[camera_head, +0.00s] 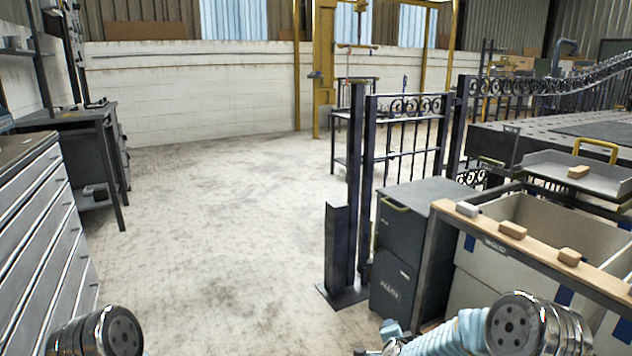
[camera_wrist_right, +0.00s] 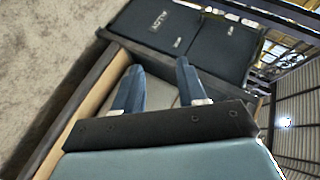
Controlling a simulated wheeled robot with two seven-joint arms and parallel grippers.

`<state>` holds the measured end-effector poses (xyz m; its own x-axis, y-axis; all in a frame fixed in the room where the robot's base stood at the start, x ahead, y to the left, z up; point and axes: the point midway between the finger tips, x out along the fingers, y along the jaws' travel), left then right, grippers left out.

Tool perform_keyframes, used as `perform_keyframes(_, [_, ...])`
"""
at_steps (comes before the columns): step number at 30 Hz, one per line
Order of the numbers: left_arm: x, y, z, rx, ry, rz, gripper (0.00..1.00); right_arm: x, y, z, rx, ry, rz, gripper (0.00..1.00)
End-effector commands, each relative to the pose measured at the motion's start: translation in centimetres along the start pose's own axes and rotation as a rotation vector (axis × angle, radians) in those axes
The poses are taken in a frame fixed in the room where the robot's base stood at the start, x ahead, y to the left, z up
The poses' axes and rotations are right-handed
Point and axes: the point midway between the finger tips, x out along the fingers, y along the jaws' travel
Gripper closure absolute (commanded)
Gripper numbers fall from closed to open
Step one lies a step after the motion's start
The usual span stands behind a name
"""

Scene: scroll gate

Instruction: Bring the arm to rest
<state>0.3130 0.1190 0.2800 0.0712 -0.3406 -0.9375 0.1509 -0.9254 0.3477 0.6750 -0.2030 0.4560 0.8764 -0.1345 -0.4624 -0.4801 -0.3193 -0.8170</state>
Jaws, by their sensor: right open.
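My right gripper (camera_wrist_right: 158,66) shows in the right wrist view with its two blue-grey fingers apart and nothing between them. It hangs over a wood-rimmed bin. In the head view my right arm comes in at the bottom right, with a small blue part of it low beside the dark cabinet. Only a chrome joint of my left arm shows at the bottom left of the head view; the left gripper is out of view. The dark scroll gate (camera_head: 407,104) stands upright between posts, apart from my arms.
A dark cabinet (camera_head: 397,279) marked ALLOY stands beside bins with a wooden rim (camera_head: 540,246). Several small blocks sit on that rim. A tray (camera_head: 604,184) lies behind. Grey drawers (camera_head: 38,225) stand at the left. The floor (camera_head: 210,230) between is clear.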

Motion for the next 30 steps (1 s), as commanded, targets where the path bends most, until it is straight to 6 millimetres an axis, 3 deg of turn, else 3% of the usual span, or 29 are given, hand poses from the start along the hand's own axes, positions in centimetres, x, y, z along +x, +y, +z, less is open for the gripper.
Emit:
perform_keyframes(1, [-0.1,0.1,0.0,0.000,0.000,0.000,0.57,-0.9,3.1,2.0,-0.088,-0.078,0.055,0.59])
perform_keyframes(6, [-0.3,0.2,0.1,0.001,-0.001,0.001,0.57,-6.3,13.4,8.2,-0.390,-0.386,0.210,0.59])
perform_keyframes(9, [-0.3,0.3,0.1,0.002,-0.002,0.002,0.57,-10.8,18.7,11.0,-0.544,-0.582,0.274,0.59])
perform_keyframes(13, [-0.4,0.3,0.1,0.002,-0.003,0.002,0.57,-17.2,24.0,13.6,-0.699,-0.821,0.321,0.59])
perform_keyframes(18, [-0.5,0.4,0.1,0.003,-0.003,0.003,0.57,-23.2,27.6,15.0,-0.812,-1.032,0.336,0.59])
perform_keyframes(21, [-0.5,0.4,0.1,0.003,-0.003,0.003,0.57,-24.8,28.4,15.2,-0.839,-1.087,0.336,0.59])
perform_keyframes(30, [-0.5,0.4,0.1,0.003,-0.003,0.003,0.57,-25.1,28.6,15.3,-0.846,-1.099,0.335,0.59])
